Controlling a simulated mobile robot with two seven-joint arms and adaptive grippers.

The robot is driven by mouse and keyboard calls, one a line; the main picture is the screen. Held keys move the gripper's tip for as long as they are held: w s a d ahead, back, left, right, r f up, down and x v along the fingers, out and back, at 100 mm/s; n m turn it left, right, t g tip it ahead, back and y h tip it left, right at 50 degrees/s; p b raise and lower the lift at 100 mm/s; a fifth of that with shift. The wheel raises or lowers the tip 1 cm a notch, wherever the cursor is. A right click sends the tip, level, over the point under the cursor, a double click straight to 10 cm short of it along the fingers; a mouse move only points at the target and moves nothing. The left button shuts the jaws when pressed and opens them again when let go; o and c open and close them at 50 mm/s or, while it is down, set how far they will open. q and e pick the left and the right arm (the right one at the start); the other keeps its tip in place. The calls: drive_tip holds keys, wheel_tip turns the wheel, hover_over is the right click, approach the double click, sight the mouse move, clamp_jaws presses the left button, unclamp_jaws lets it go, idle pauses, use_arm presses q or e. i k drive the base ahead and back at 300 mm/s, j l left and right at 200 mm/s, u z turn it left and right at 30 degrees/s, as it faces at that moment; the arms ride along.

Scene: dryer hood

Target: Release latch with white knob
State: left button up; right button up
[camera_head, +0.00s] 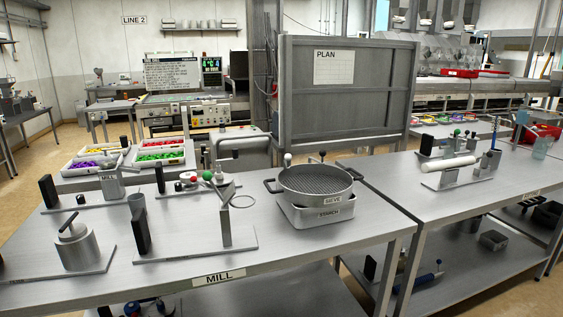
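No latch can be made out for certain. A pale, whitish knob (287,158) stands on a short stem at the back left rim of the round sieve (318,183). A dark knob (322,154) stands at the back of the same sieve. Neither of my grippers is in view.
The mill table (185,268) holds a metal pot (75,248) and upright black plates (140,236). The sieve rests on a starch tray (318,213). A grey panel (300,100) with a plan sheet stands behind. A second table (430,205) is on the right.

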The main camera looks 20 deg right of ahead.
sight(287, 157)
drive_tip(key=i+j+z, duration=0.15)
drive_tip(key=i, duration=0.45)
drive_tip(key=i+j+z, duration=0.1)
drive_tip(key=i, duration=0.5)
